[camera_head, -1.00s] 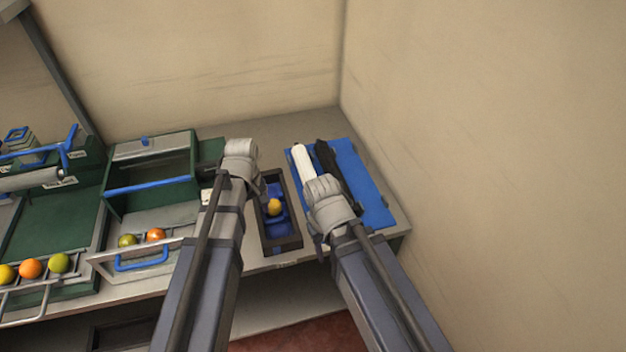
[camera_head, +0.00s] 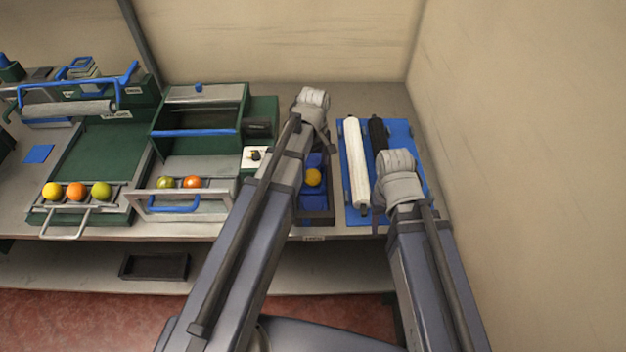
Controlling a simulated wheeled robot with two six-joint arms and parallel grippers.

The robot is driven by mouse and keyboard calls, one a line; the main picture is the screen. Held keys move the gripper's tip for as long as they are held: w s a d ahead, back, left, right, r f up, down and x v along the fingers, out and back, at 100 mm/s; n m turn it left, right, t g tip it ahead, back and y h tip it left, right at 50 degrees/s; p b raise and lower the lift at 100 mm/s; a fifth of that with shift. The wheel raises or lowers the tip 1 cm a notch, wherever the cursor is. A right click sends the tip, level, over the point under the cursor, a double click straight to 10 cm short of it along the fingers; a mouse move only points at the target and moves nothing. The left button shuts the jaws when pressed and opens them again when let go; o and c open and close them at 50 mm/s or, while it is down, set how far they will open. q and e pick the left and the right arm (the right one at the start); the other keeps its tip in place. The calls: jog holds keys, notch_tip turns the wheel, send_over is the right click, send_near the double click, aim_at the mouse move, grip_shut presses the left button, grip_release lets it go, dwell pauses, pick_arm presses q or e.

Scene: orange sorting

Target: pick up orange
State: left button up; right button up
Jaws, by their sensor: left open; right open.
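Orange fruits lie in several places. One orange (camera_head: 76,191) sits between a yellow fruit (camera_head: 51,190) and a green fruit (camera_head: 101,191) on the left rack. Another orange (camera_head: 192,182) lies beside a green fruit (camera_head: 165,182) in the middle tray. A yellow-orange fruit (camera_head: 313,177) lies in the dark box with blue inside (camera_head: 318,216), partly behind my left arm. My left gripper (camera_head: 325,140) is open above the box's back end; its fingers are mostly hidden by the wrist. My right gripper (camera_head: 379,208) is open over the blue mat, with its fingers partly hidden. Neither visibly holds a fruit.
The blue mat (camera_head: 420,150) carries a white roller (camera_head: 356,165) and a black roller (camera_head: 378,134). A wall stands close on the right. Green machines with blue handles fill the bench's left. A dark tray (camera_head: 155,266) lies on the lower shelf.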

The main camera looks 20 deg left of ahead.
aim_at(312, 172)
pick_arm(q)
notch_tip(312, 172, down, 5)
jog(key=b, duration=0.5)
jog(key=shift+s+a+f, duration=0.15)
jog(key=c, duration=1.2)
